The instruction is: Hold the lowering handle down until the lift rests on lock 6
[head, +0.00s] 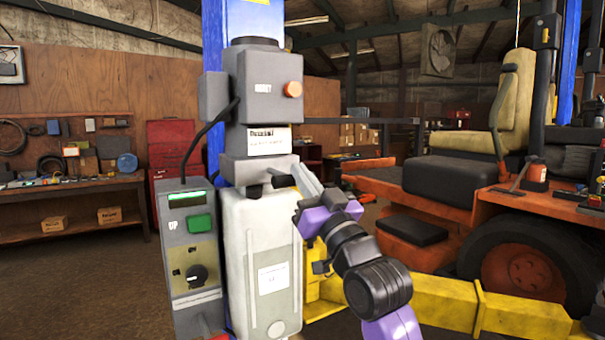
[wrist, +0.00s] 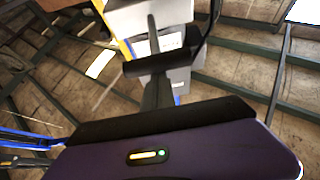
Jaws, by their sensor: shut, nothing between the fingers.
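The lowering handle (head: 281,181) is a short black bar at the front of the grey power unit, under its labelled block. In the wrist view a black bar (wrist: 163,63), apparently the handle, crosses my narrow fingers. My gripper (head: 301,172) is shut, with nothing held between its fingers, and reaches in from the right. Its fingers are at the handle; whether they press on it I cannot tell. The lift's blue post (head: 214,130) stands behind the power unit. The locks are not visible, and the display (head: 187,197) is too small to read.
A grey control box (head: 190,270) with a green button and a black knob stands left of the power unit. The floor at the left is clear.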

